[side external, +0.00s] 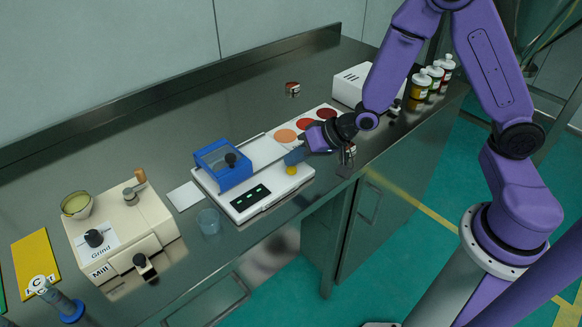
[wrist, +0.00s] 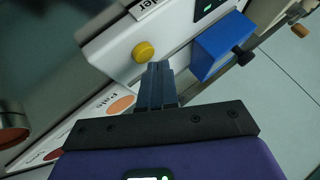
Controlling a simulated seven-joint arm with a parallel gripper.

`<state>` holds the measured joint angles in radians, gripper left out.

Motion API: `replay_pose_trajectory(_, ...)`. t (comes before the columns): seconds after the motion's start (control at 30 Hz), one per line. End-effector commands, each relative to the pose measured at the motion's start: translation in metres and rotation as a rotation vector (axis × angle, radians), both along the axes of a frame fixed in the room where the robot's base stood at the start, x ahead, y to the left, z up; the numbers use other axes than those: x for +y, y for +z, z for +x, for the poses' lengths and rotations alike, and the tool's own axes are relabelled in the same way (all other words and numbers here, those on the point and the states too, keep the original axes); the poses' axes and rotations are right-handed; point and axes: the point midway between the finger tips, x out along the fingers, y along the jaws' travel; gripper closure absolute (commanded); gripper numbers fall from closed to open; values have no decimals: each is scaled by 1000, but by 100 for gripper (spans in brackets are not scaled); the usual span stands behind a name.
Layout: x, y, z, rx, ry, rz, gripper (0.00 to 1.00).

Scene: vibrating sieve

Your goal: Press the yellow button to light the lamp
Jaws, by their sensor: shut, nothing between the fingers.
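The yellow button (side external: 291,170) is a small round knob on the front right of the white machine (side external: 305,174). It also shows in the wrist view (wrist: 143,52), standing out from the machine's white face. My gripper (side external: 288,160) is shut and empty, with its blue-grey fingers pointing at the machine. In the wrist view the fingertips (wrist: 159,66) are close beside the button; I cannot tell whether they touch it. A dark panel (side external: 250,197) with green lit marks is on the machine. I cannot pick out a lamp for certain.
A blue box (side external: 222,165) with a black knob sits on the machine's left part. A clear cup (side external: 209,221) and a cream mill (side external: 122,236) stand to the left. Coloured discs (side external: 285,135) and bottles (side external: 421,84) are behind. The steel counter's back left is clear.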

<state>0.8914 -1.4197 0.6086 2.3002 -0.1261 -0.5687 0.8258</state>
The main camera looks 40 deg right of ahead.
Motion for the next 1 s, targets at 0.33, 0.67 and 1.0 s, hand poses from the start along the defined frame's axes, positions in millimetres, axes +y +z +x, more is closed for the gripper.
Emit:
replay_pose_trajectory(0.33,0,0,0,0,0,0,100)
replay_pose_trajectory(0.67,0,-7,0,2,0,-2,100)
replay_pose_trajectory(1.0,0,-9,0,1,1,0,100)
